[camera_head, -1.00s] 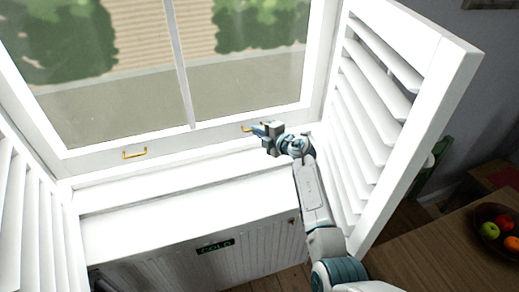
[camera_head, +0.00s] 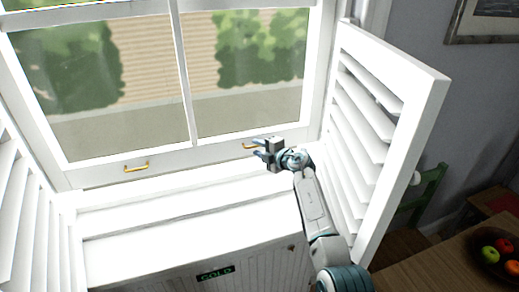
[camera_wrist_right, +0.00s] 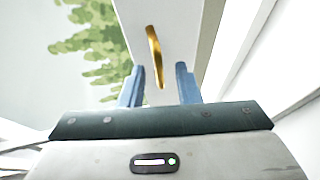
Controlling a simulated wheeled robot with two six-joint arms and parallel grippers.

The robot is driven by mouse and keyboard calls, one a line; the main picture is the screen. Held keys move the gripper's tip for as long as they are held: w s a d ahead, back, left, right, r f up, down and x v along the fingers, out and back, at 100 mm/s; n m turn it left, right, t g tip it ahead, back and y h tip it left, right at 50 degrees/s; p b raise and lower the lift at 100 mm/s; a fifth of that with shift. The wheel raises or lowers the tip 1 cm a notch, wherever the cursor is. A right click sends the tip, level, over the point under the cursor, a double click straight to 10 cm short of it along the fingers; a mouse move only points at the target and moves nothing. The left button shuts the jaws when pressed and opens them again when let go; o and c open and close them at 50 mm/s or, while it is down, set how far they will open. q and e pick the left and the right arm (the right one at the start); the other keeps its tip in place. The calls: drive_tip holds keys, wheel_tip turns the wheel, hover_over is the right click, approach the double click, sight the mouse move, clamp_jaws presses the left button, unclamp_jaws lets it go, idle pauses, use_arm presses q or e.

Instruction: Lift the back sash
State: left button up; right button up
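The back window sash (camera_head: 110,172) is a white frame with two panes, low at the sill in the head view. Its bottom rail bears two brass handles, a left one (camera_head: 136,167) and a right one (camera_head: 249,146). My right gripper (camera_head: 259,150) is at the right handle. In the right wrist view the blue fingers of my right gripper (camera_wrist_right: 159,82) stand apart, with the near end of the brass handle (camera_wrist_right: 155,52) between or just beyond their tips. I cannot tell whether they touch it. My left gripper is not in view.
White louvred shutters stand open at the right (camera_head: 365,130) and left (camera_head: 25,195). A white ledge (camera_head: 170,215) lies below the sash, above a panelled front with a "COLD" sign (camera_head: 215,273). A wooden table (camera_head: 440,268) with a fruit bowl is at lower right, near a green chair (camera_head: 428,190).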

drive_tip(key=shift+d, duration=0.1)
drive_tip(key=b+v, duration=0.1)
drive_tip(key=v, duration=0.6)
drive_tip(key=shift+s, duration=0.2)
drive_tip(key=shift+d, duration=0.1)
